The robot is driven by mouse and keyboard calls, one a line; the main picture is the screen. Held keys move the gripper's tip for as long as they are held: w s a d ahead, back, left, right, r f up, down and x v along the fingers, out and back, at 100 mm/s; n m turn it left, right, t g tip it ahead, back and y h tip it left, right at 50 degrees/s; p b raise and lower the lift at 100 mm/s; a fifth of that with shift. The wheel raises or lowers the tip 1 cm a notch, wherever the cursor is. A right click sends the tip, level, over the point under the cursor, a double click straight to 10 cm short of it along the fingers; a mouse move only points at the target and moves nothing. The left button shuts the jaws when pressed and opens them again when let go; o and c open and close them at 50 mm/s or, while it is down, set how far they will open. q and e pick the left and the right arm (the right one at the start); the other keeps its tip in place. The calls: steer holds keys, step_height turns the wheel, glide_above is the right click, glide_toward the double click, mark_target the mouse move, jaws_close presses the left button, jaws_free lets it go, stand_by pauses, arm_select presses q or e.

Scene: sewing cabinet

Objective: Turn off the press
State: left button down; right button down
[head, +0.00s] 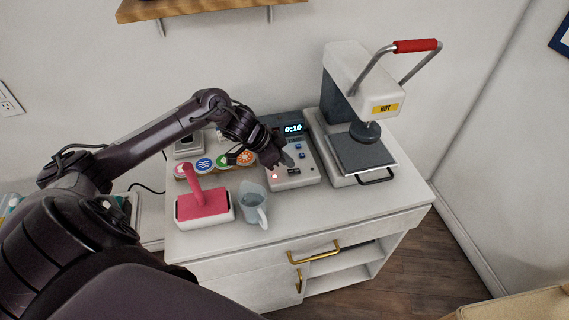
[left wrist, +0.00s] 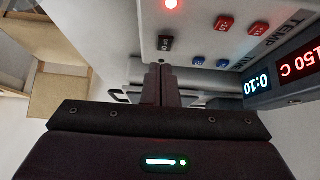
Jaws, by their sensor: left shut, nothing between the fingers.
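The press (head: 345,70) stands at the back right of the cabinet top, with a red handle (head: 415,45) raised and a yellow HOT label. Its control box (head: 308,175) sits to its left, with a display (head: 293,128) reading 0:10. In the left wrist view a second display (left wrist: 300,63) reads 150 C. A red light (left wrist: 170,4) glows, and a small black switch (left wrist: 165,43) is near it. My left gripper (head: 287,162) is shut and empty over the control box. In the left wrist view its fingertips (left wrist: 158,68) are just below the switch; contact cannot be told.
Red buttons (left wrist: 225,22) and blue buttons (left wrist: 198,61) are close to the switch. A clear jug (head: 252,205), a pink-handled stamp-like tool (head: 203,203) and a rack of colored discs (head: 204,164) stand left of the box. The cabinet's front right top is clear.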

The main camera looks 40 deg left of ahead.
mark_target(289, 173)
arm_select(q)
steer(key=shift+s+a+f, duration=0.1)
steer(key=shift+s+f, duration=0.05)
steer(key=shift+f, duration=0.5)
steer(key=shift+s+a+f, duration=0.1)
steer(key=shift+f, duration=0.55)
arm_select(e)
steer(key=shift+s+d+r, duration=0.1)
steer(key=shift+d+r, duration=0.15)
steer(key=shift+d, duration=0.1)
arm_select(q)
steer(key=shift+s+f+p, duration=0.2)
steer(key=shift+f+p, duration=0.1)
steer(key=shift+f, duration=0.2)
steer(key=shift+a+r, duration=0.1)
arm_select(e)
steer(key=shift+r, duration=0.15)
arm_select(q)
steer(key=shift+w, duration=0.1)
arm_select(e)
steer(key=shift+a, duration=0.1)
arm_select(q)
steer(key=shift+r+p, duration=0.3)
steer(key=shift+p, duration=0.05)
steer(key=shift+r+p, duration=0.5)
steer(key=shift+p, duration=0.1)
arm_select(e)
steer(key=shift+a+r, duration=0.1)
steer(key=shift+r, duration=0.85)
